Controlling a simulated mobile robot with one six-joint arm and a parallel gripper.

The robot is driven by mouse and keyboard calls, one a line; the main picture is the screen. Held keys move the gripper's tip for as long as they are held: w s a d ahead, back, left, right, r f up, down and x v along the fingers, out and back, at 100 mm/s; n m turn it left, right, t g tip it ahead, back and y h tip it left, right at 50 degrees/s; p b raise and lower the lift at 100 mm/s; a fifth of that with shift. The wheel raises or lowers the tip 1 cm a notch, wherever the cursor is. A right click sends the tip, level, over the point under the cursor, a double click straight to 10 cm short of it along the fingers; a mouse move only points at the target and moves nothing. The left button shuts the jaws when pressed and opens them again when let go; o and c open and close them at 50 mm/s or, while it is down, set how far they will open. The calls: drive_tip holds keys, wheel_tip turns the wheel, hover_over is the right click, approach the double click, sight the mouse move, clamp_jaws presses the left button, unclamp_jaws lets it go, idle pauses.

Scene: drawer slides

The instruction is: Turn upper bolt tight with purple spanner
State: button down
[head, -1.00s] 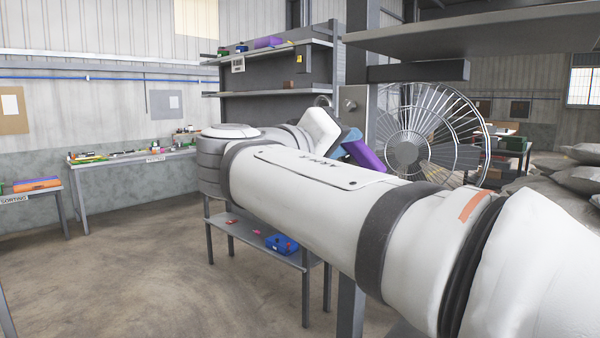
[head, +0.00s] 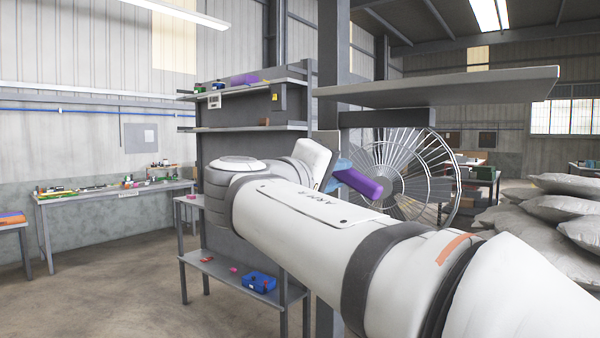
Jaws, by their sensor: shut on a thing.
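The purple spanner (head: 358,184) shows beyond my forearm, in front of the wire wheel. Its thick purple handle points right and slightly down. My gripper (head: 339,170), of which only a blue part shows, is at the handle's left end and is shut on the spanner. My white wrist hides most of the gripper and the spanner's working end. I cannot make out the upper bolt, or whether the spanner touches it.
A grey post (head: 333,60) carries a flat grey shelf (head: 440,85) above the spanner. A large wire wheel (head: 425,185) stands just behind it. A shelving rack (head: 235,150) is behind my arm. Grey sacks (head: 560,210) are piled at right. Open floor lies at left.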

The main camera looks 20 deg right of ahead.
drive_tip(key=r+n+p, duration=0.2)
drive_tip(key=d+r+n+p, duration=0.1)
drive_tip(key=n+p, duration=0.2)
drive_tip(key=r+n+p, duration=0.2)
drive_tip(key=n+p, duration=0.1)
drive_tip(key=shift+w+d+r, duration=0.25)
drive_tip(key=shift+r, duration=0.2)
idle(1.2)
drive_tip(key=shift+w+d+b, duration=0.3)
drive_tip(key=shift+d+b, duration=0.1)
drive_tip(key=shift+d, duration=0.05)
idle(0.4)
drive_tip(key=shift+b, duration=0.4)
idle(0.7)
drive_tip(key=shift+w+d+b, duration=0.35)
drive_tip(key=shift+d+b, duration=0.15)
drive_tip(key=shift+b, duration=0.2)
idle(2.2)
